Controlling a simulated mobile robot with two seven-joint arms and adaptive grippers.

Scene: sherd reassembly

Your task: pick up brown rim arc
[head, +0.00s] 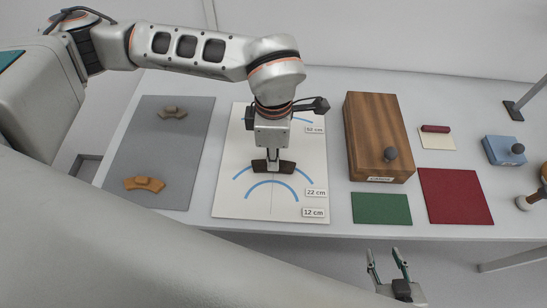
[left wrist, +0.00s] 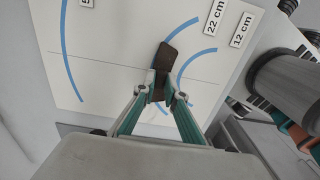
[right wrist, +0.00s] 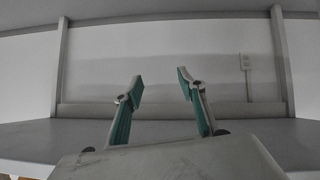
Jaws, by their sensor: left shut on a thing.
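A dark brown rim arc (head: 288,167) lies over the 22 cm curve on the white measuring sheet (head: 228,203). It also shows in the left wrist view (left wrist: 167,62), where the fingers hide part of it. I cannot tell whether the arc touches the sheet. My right gripper (head: 387,262) is open and empty in front of the table; it also shows in the right wrist view (right wrist: 157,88).
A grey mat (head: 150,160) at left bears an orange arc sherd (head: 145,184) and a grey-brown sherd (head: 173,113). A wooden box (head: 372,125), green mat (head: 381,208), red mat (head: 455,195) and blue block (head: 500,152) are to the right.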

